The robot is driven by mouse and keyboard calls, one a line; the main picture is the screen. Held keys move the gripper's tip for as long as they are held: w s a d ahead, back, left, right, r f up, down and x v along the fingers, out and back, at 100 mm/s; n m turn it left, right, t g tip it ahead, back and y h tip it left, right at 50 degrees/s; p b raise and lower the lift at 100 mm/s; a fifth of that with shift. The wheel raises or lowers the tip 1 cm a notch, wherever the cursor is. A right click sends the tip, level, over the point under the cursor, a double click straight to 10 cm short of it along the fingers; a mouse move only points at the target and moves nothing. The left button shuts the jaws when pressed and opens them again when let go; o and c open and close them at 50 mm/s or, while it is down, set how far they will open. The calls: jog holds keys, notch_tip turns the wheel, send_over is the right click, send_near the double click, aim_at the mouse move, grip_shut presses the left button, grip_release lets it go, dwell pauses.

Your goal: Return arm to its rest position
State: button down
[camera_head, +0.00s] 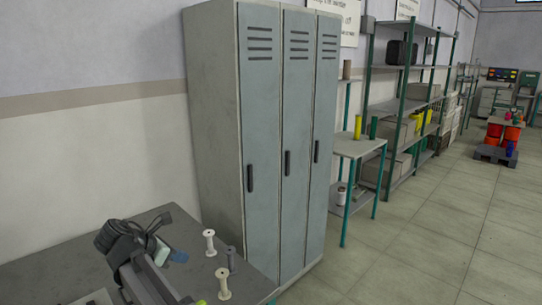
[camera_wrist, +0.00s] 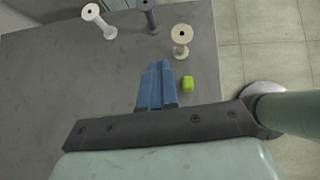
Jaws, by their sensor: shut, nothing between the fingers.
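My gripper (camera_wrist: 160,67) points down over the grey table, with its blue fingers together and nothing between them. A white bobbin (camera_head: 210,242), a dark grey bobbin (camera_head: 231,260) and a cream bobbin (camera_head: 223,284) stand upright on the table. The wrist view also shows the white bobbin (camera_wrist: 98,20), the grey bobbin (camera_wrist: 148,15) and the cream bobbin (camera_wrist: 182,40), all apart from the fingers. A small yellow-green block (camera_wrist: 187,84) appears just right of the fingers.
The grey table (camera_head: 45,262) has bare surface left of the bobbins. Tall grey-blue lockers (camera_head: 260,150) stand just behind it. A side table (camera_head: 357,147) and shelving (camera_head: 407,108) stand farther right. Open tiled floor (camera_head: 430,235) lies to the right.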

jog(key=w+d+m+g, duration=0.1)
jog(key=w+d+m, duration=0.25)
jog(key=d, duration=0.45)
jog(key=w+d+m, duration=0.3)
jog(key=d+m, duration=0.2)
jog(key=d, duration=0.3)
jog(key=w+d+f+m+g+y, duration=0.15)
jog(key=d+f+m, duration=0.25)
jog(key=d+f, duration=0.55)
jog(key=w+d+f+m+y, duration=0.2)
jog(key=d+f+m+y, duration=0.15)
jog(key=d+f, duration=0.6)
jog(key=w+d+f+m+g+y, duration=0.15)
jog(key=d+f+m, duration=0.25)
jog(key=d+f, duration=0.5)
jog(key=s+f+m+g, duration=0.4)
jog(key=s+f, duration=1.4)
jog(key=f, duration=0.3)
jog(key=s+f+m+g, duration=0.2)
jog(key=s+f, duration=0.2)
jog(key=s, duration=1)
jog(key=s+a+f+m+g, duration=0.1)
jog(key=s+f, duration=0.4)
jog(key=s, duration=1)
jog(key=m+g, duration=0.1)
jog(key=g, duration=0.1)
jog(key=shift+s+g+h, duration=0.25)
jog(key=shift+g+h, duration=0.05)
jog(key=shift+h, duration=0.05)
